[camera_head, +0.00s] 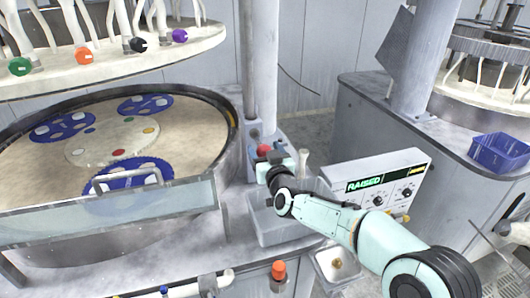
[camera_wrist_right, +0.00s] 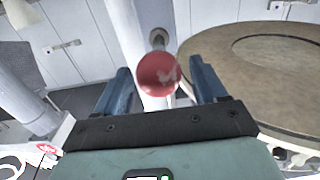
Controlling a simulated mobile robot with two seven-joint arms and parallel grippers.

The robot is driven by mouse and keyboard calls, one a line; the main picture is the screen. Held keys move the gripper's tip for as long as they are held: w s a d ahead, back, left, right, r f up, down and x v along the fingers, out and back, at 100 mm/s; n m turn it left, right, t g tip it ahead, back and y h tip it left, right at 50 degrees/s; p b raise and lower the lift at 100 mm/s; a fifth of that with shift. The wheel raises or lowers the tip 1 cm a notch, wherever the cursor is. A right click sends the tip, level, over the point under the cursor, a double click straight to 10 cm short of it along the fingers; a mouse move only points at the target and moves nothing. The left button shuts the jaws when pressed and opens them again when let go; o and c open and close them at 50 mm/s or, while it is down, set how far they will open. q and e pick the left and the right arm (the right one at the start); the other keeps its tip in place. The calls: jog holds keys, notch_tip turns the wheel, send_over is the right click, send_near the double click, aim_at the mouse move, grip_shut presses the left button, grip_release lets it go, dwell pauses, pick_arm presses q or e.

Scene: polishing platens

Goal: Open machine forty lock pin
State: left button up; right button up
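A red ball-shaped knob (camera_head: 264,149), which looks like the lock pin's handle, sits at the foot of the grey column beside the round polishing machine. In the right wrist view the knob (camera_wrist_right: 158,74) shows between the two blue fingers of my right gripper (camera_wrist_right: 160,85), with a gap on each side. The gripper is open, and its fingers do not appear to touch the knob. In the head view my right gripper (camera_head: 270,160) is right by the knob and partly hides it. The pin's shaft is mostly hidden. My left gripper is not in view.
A grey bin (camera_head: 283,232) lies below the gripper. The platen's clear front guard (camera_head: 110,220) is at left.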

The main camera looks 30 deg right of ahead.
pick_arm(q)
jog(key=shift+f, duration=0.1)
pick_arm(e)
jog(key=shift+s+f, duration=0.1)
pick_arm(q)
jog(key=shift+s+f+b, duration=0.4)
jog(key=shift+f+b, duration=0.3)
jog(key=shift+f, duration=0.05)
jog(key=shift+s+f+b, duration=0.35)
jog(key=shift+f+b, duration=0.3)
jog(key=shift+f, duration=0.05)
pick_arm(e)
jog(key=v, duration=1.3)
jog(key=shift+s, duration=0.1)
